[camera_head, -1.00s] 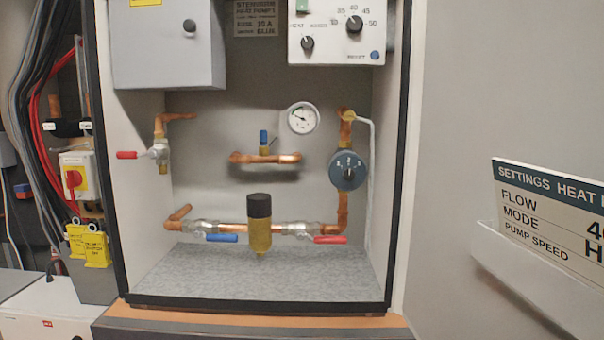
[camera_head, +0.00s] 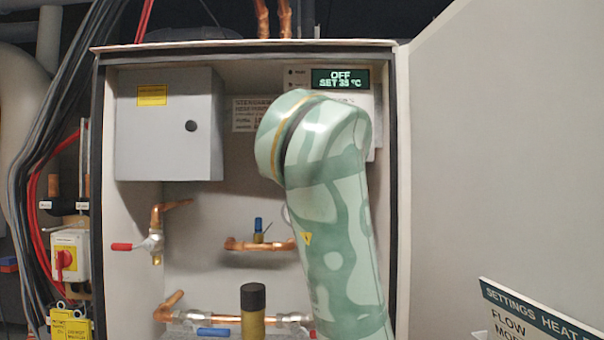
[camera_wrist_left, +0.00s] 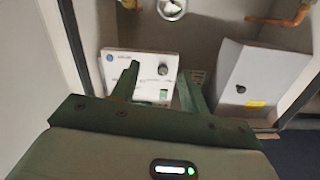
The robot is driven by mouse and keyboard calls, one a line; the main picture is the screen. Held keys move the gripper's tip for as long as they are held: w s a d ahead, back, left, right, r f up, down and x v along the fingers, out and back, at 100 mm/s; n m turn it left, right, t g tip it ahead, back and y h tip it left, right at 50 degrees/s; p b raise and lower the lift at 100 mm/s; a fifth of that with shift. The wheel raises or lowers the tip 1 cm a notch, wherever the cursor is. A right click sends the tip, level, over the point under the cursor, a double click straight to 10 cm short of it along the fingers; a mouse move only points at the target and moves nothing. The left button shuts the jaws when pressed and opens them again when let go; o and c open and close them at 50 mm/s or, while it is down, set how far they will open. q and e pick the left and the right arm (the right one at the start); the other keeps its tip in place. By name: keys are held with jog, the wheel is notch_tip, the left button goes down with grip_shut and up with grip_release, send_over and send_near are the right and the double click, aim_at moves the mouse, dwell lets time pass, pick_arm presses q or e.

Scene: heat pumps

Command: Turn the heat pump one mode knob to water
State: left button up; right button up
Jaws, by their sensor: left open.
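The heat pump one control panel (camera_head: 298,85) is at the cabinet's upper right in the head view, largely hidden behind my left arm. Its display (camera_head: 340,79) reads OFF, SET 35 °C. In the left wrist view the white panel (camera_wrist_left: 147,62) appears upside down. The temperature knob is hidden. My right gripper is not in view.
A grey box (camera_head: 170,125) hangs left of the panel. Copper pipes and a red-handled valve (camera_head: 140,246) are below. An open door (camera_head: 490,150) on the right carries a settings card (camera_head: 530,318). Black cables (camera_head: 75,110) run down the left outside.

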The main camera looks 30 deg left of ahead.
pick_arm(q)
jog(key=s+r, duration=0.4)
jog(key=r, duration=0.1)
jog(key=r+p+x, duration=0.1)
jog(key=p+x, duration=0.3)
jog(key=x, duration=1.2)
jog(key=shift+w+d+r+n+t+p, duration=0.25)
jog(key=shift+d+r+n+t+p, duration=0.1)
jog(key=shift+d+n, duration=0.1)
grip_shut()
